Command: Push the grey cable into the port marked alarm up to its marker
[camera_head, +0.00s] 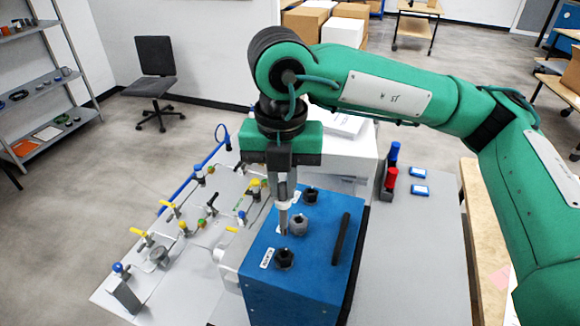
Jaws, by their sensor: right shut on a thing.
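My right gripper (283,193) points straight down over the blue analyser box (320,258) and is shut on the grey cable (283,218). The cable hangs upright below the fingers, its lower end in front of or near the top face's middle port. I cannot tell whether it touches the box. Dark round ports stand in a row on top: a back port (310,195), a middle port (298,225) and a front port (284,258). A small white label (267,258) lies beside the front port; its print is too small to read surely. The marker is not clear. My left gripper is out of view.
A black handle (341,238) runs along the box's right side. A panel (150,275) with valves and a blue pipe lies to the left. Red and blue cylinders (390,172) and blue tags stand back right. The grey table (410,260) is clear right of the box.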

